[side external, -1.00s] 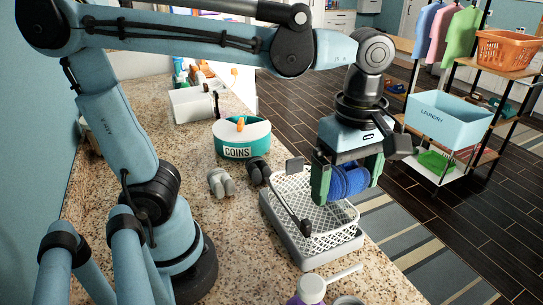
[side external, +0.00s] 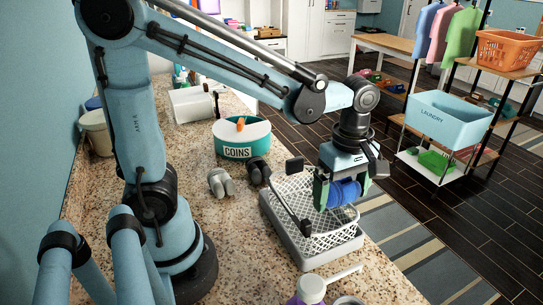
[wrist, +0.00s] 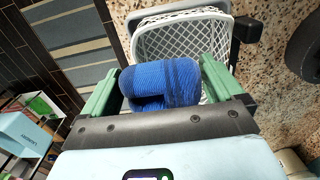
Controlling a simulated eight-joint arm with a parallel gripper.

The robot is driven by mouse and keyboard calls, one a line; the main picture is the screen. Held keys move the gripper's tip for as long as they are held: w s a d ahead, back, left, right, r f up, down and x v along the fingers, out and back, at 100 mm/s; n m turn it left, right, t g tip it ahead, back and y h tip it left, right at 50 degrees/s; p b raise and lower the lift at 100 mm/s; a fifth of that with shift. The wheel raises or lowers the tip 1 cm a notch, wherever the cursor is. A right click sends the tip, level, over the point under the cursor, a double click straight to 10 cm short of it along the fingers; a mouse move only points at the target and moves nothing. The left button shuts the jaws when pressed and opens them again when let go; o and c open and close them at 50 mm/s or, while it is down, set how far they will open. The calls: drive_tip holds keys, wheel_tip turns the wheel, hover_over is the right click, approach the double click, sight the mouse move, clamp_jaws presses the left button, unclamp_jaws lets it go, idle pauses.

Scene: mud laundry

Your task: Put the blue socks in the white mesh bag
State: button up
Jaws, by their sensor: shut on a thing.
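The blue socks (side external: 344,193) are a rolled bundle held between the green fingers of my gripper (side external: 340,194). My gripper is shut on them, and they also show in the wrist view (wrist: 160,86). The white mesh bag (side external: 293,189) looks like an open lattice basket on the counter. In the side view the socks are over its far right part, with their lower edge near rim height. In the wrist view the mesh wall (wrist: 178,40) shows beyond the socks. I cannot tell whether the socks touch the mesh.
The mesh bag stands on a grey tray (side external: 297,252) at the counter edge. Grey rolled socks (side external: 220,182) and a teal COINS bowl (side external: 242,146) are to the left. A dark bar with a pad leans across the bag's left side. A purple-and-white bottle (side external: 310,290) is in front.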

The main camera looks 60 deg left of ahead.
sight(340, 183)
drive_tip(key=shift+f, duration=0.6)
drive_tip(key=o, duration=0.7)
drive_tip(key=shift+m, duration=0.5)
drive_tip(key=r, duration=1.2)
drive_tip(key=shift+s+a+r, duration=0.2)
drive_tip(key=shift+r, duration=0.15)
drive_tip(key=f+m+t, duration=0.1)
drive_tip(key=m, duration=0.1)
drive_tip(key=s+a+f+m+t, duration=0.1)
drive_tip(key=m, duration=0.2)
drive_tip(key=a+f+m+t, duration=0.1)
drive_tip(key=m, duration=0.1)
drive_tip(key=shift+s+a+f+m+t, duration=0.2)
drive_tip(key=shift+s+f+m+t, duration=0.1)
drive_tip(key=shift+f+m, duration=0.1)
drive_tip(key=f+m, duration=0.1)
drive_tip(key=m, duration=0.1)
drive_tip(key=a+f+m+t, duration=0.1)
drive_tip(key=m, duration=0.1)
drive_tip(key=s+f+m+t, duration=0.1)
drive_tip(key=m, duration=0.1)
drive_tip(key=shift+s+a, duration=0.1)
drive_tip(key=shift+a, duration=0.2)
drive_tip(key=m, duration=0.1)
drive_tip(key=f+m+t, duration=0.1)
drive_tip(key=m, duration=0.1)
drive_tip(key=shift+s+a+f+t, duration=0.2)
drive_tip(key=shift+a+t, duration=0.1)
drive_tip(key=shift+a, duration=0.05)
